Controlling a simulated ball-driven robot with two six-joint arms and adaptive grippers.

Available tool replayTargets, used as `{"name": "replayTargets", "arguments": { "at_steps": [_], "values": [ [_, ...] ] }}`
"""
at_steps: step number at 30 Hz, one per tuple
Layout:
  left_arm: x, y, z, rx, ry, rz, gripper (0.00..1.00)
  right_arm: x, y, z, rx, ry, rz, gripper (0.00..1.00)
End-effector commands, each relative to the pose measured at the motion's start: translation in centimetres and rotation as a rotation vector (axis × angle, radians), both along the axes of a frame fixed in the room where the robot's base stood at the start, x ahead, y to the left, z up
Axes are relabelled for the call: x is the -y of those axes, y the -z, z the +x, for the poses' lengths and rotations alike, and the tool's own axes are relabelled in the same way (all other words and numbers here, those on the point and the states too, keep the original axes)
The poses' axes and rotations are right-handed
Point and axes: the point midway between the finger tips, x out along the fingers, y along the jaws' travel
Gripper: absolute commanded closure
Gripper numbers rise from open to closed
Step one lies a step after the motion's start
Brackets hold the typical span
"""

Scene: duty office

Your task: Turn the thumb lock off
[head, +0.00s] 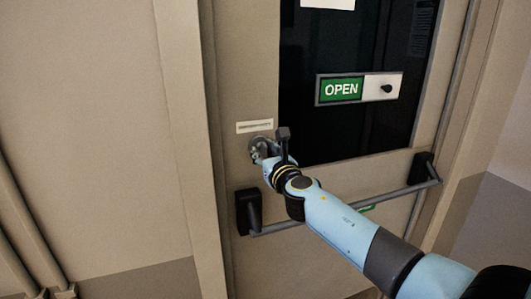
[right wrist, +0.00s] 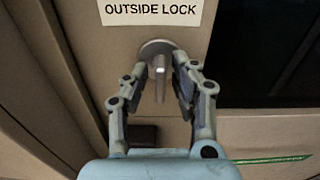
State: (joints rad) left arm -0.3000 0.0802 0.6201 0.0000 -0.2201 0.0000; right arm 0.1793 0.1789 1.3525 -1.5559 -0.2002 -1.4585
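The thumb lock (right wrist: 158,50) is a round metal plate with a narrow turn piece on the door, under a label reading "OUTSIDE LOCK" (right wrist: 152,11). In the right wrist view its turn piece points downward in the picture. My right gripper (right wrist: 155,88) is open, with one finger on each side of the turn piece and visible gaps between. In the head view my right gripper (head: 264,152) is at the lock plate and hides most of it. My left gripper is not in view.
A push bar (head: 285,226) crosses the door below the lock, passing behind my right arm. A green and white "OPEN" slider sign (head: 342,90) is on the dark window (head: 310,135). The door frame (head: 190,130) stands to the left.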

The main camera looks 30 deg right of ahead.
Motion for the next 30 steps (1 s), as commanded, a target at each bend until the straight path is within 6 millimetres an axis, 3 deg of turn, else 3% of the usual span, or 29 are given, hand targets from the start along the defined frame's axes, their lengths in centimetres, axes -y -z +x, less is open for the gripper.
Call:
{"name": "replayTargets", "arguments": {
  "at_steps": [11,30],
  "values": [
    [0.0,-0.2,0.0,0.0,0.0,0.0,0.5,-0.1,-0.1,-0.5,0.002,-0.001,0.003,0.67],
    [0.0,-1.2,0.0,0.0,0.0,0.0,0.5,-1.8,-0.1,-7.4,0.003,-0.001,0.003,0.67]
  ]
}}
